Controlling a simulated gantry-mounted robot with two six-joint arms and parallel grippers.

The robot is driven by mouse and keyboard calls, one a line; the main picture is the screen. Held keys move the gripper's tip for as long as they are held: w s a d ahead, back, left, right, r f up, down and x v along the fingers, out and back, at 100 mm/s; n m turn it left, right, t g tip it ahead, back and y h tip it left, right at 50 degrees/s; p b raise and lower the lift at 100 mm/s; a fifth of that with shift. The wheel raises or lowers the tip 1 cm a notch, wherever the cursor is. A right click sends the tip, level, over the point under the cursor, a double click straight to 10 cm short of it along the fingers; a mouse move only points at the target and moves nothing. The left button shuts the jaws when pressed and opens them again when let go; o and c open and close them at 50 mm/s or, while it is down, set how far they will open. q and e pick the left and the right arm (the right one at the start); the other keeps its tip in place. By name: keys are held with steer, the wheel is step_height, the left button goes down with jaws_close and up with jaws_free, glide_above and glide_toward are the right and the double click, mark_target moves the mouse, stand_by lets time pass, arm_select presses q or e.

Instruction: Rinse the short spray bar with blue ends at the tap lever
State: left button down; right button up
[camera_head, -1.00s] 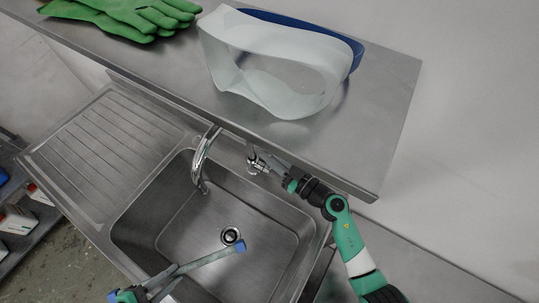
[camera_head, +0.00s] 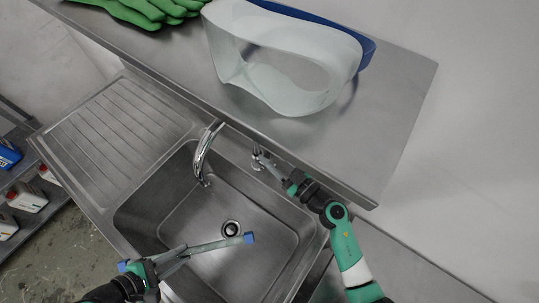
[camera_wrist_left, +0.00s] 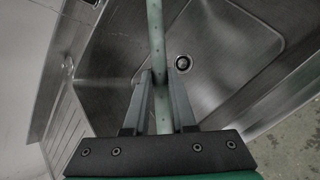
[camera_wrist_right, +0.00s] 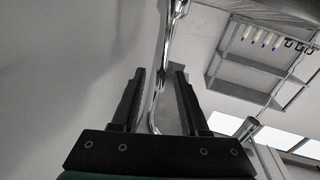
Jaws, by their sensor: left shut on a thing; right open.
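The short spray bar with blue ends (camera_head: 222,243) is a grey-green tube held over the front of the sink basin, one blue end near the drain. My left gripper (camera_head: 184,254) is shut on it. In the left wrist view the bar (camera_wrist_left: 155,40) runs lengthwise between the fingers (camera_wrist_left: 160,80). The chrome tap (camera_head: 206,152) arches over the basin's back edge, beyond the bar and apart from it. The tap lever (camera_head: 257,157) is to the right of the tap. My right gripper (camera_head: 268,163) is open at the lever; contact cannot be told.
The steel sink (camera_head: 285,215) has a drain (camera_head: 231,229) and a ribbed drainboard (camera_head: 95,150) at left. A shelf (camera_head: 395,120) above holds a white and blue visor (camera_head: 290,65) and green gloves (camera_head: 140,10). Bottles (camera_head: 27,198) stand on a rack at lower left.

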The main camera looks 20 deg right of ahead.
steer(key=p+v, duration=0.4)
steer(key=v, duration=0.8)
steer(key=shift+r, duration=0.15)
